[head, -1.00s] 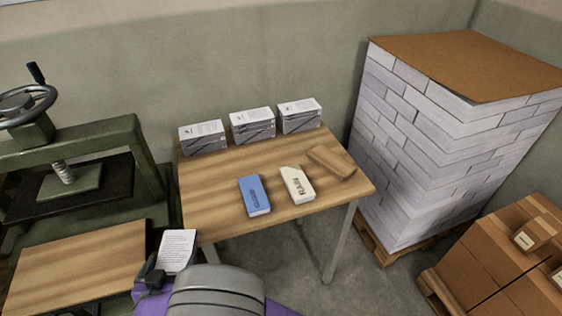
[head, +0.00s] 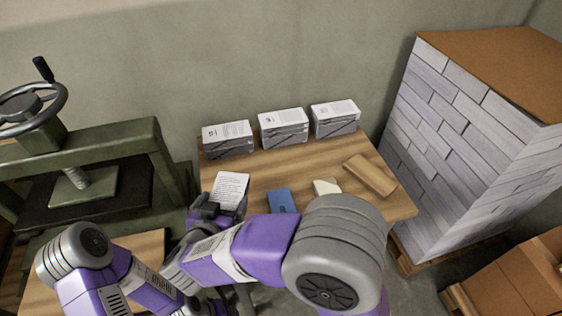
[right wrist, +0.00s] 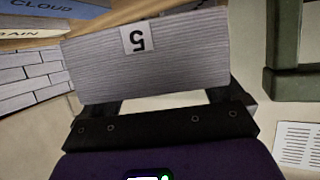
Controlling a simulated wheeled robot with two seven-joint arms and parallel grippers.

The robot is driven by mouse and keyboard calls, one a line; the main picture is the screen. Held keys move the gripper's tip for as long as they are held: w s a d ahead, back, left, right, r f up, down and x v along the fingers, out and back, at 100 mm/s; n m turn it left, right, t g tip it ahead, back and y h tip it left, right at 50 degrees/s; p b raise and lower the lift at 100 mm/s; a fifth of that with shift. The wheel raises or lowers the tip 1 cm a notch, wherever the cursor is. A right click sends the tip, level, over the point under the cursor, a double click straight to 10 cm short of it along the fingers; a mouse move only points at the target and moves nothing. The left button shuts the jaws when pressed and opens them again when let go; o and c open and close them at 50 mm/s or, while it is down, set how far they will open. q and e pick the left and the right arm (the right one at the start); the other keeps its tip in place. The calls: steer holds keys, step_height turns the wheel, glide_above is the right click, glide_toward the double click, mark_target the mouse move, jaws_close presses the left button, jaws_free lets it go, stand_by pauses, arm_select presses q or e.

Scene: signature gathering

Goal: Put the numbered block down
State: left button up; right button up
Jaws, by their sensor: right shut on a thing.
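The numbered block (head: 230,190) has a white printed top in the head view. The right wrist view shows its grey paper-layered side (right wrist: 150,75) with a white label reading 5, upside down. My right gripper (head: 207,210) is shut on the block at the left front part of the wooden table (head: 262,178). I cannot tell whether the block touches the table. Three similar blocks (head: 228,138), (head: 283,128), (head: 335,118) stand in a row along the back of the table. My left arm crosses the lower left; its gripper (head: 203,308) is barely visible at the bottom edge.
A green press (head: 95,150) stands at left, a tall paper stack (head: 450,130) at right. Bare tabletop lies before the row.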

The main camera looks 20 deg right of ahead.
steer(key=shift+w+r, duration=0.15)
steer(key=shift+w, duration=0.05)
steer(key=shift+s, duration=0.1)
steer(key=f+b, duration=0.2)
steer(key=f, duration=0.3)
steer(key=shift+s+f+b, duration=0.15)
steer(key=shift+s+b, duration=0.05)
steer(key=shift+b, duration=0.15)
step_height(320, 180, down, 5)
steer(key=shift+r+b, duration=0.1)
steer(key=shift+b, duration=1.1)
steer(key=shift+r, duration=0.1)
steer(key=shift+f, duration=0.2)
steer(key=o, duration=0.9)
